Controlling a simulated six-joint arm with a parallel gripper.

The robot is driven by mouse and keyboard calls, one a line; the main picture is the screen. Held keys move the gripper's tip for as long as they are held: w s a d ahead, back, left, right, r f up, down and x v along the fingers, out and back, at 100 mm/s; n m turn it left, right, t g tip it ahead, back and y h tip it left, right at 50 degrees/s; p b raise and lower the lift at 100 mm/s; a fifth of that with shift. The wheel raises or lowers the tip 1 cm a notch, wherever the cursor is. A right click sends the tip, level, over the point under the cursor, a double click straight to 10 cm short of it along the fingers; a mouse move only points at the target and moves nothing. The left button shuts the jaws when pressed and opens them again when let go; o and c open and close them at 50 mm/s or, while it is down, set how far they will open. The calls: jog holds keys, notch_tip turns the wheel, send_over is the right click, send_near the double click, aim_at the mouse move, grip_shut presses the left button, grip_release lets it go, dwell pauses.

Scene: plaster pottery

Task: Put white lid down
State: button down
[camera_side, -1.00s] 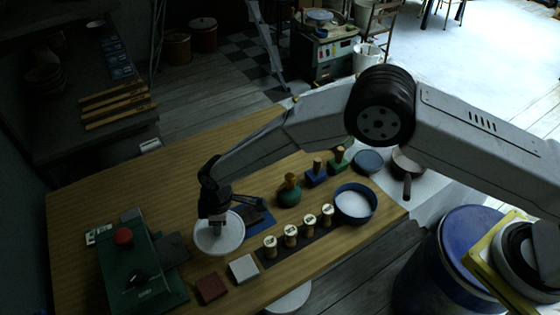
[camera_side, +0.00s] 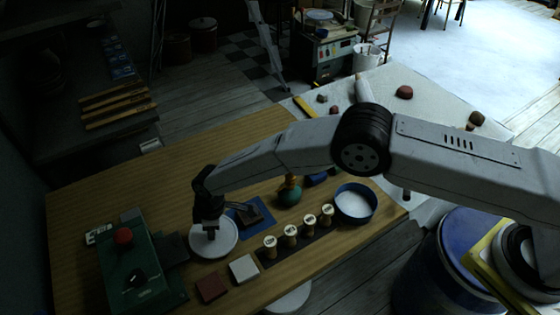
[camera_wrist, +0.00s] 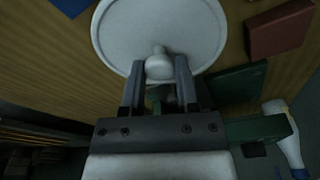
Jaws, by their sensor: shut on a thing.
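The white lid (camera_side: 226,242) is a round disc with a raised rim, at the left-middle of the wooden table in the side view. In the wrist view the lid (camera_wrist: 150,20) fills the top middle, and its round knob (camera_wrist: 158,66) sits between my two fingers. My gripper (camera_side: 211,228) points down over the lid and is shut on the knob; the wrist view shows the fingers (camera_wrist: 157,75) on either side of it. The lid looks level and close to the table top. I cannot tell whether it touches the table; its underside is hidden.
A green box with a red button (camera_side: 123,236) stands left of the lid. A red-brown tile (camera_side: 211,287) and a white tile (camera_side: 243,268) lie in front. A blue mat (camera_side: 235,215) and several cream-topped stamps (camera_side: 290,236) are to the right, then a blue bowl (camera_side: 355,206). Bare wood lies behind.

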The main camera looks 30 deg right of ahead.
aim_at(220, 234)
jog(key=shift+f, duration=1)
jog(key=shift+f, duration=0.15)
jog(key=shift+c, duration=1.8)
grip_release()
notch_tip(220, 234, up, 12)
jog(key=d, duration=0.1)
jog(key=shift+s+d, duration=0.3)
jog(key=shift+s, duration=0.05)
